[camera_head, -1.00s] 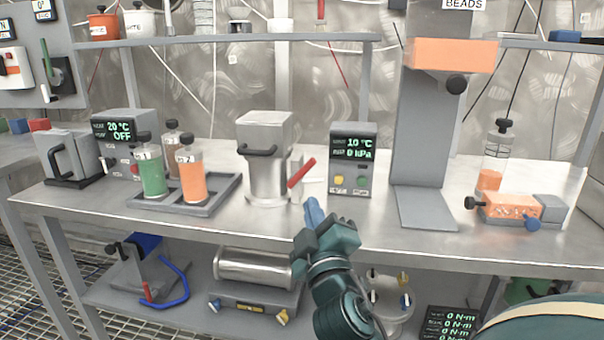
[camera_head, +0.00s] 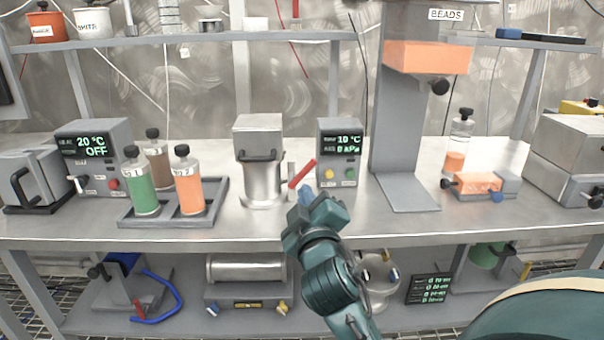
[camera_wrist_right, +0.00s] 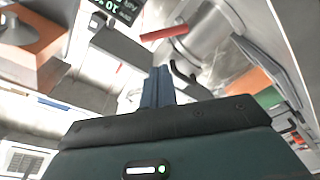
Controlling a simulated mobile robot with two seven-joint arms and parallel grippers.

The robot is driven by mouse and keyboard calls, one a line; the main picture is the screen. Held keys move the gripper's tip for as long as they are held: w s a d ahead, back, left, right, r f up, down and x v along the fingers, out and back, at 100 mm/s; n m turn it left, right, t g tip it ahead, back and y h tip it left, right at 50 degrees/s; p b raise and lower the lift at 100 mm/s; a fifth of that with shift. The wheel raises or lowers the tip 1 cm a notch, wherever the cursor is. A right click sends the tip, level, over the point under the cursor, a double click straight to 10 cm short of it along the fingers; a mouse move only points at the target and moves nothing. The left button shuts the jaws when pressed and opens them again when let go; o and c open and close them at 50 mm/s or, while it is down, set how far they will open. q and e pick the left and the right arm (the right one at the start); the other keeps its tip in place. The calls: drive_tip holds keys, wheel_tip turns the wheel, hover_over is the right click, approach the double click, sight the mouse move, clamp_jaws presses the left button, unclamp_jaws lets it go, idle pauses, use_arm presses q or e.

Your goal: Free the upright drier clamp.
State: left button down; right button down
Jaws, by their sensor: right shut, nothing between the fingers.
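The upright drier, a silver cylinder (camera_head: 262,184) with a grey block top, stands at the middle of the bench. A red lever (camera_head: 302,173), seemingly its clamp handle, slants up to the right at its right side. The lever also shows in the wrist view (camera_wrist_right: 163,33), beside the drier's cylinder (camera_wrist_right: 212,38). My right gripper (camera_head: 306,197) is in front of the bench's rear equipment, just below the lever in the picture. Its blue fingers (camera_wrist_right: 158,87) are shut and empty, apart from the lever in the wrist view. My left gripper is not in view.
A control box reading 10 °C (camera_head: 340,155) stands right of the lever. A grey tray (camera_head: 220,203) with several bottles is to the left. The bead dispenser's column (camera_head: 397,130) rises to the right. A shelf (camera_head: 180,40) runs above; the front middle bench is fairly clear.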

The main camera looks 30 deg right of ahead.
sight(308, 171)
drive_tip(key=x, duration=0.9)
drive_tip(key=shift+w+d, duration=0.2)
drive_tip(key=shift+w, duration=0.1)
drive_tip(key=shift+s+d+f+m+b, duration=0.1)
drive_tip(key=shift+s+d+m+b, duration=0.1)
drive_tip(key=shift+m+b, duration=0.35)
drive_tip(key=shift+d+m, duration=0.1)
drive_tip(key=shift+m, duration=0.35)
drive_tip(key=shift+s+d+f+m+h, duration=0.1)
drive_tip(key=shift+d+m+h, duration=0.1)
drive_tip(key=shift+m, duration=0.2)
drive_tip(key=shift+s+d+f+m+h, duration=0.1)
drive_tip(key=shift+f+m+h, duration=0.1)
drive_tip(key=shift+m, duration=0.2)
drive_tip(key=m, duration=0.2)
drive_tip(key=shift+s+d+f+m+b, duration=0.15)
drive_tip(key=shift+d+f+m+b, duration=0.1)
drive_tip(key=shift+m+b, duration=0.05)
drive_tip(key=shift+s+d+f+m+h, duration=0.2)
drive_tip(key=shift+d+f+m+h, duration=0.15)
drive_tip(key=shift+m, duration=0.45)
drive_tip(key=shift+f, duration=0.1)
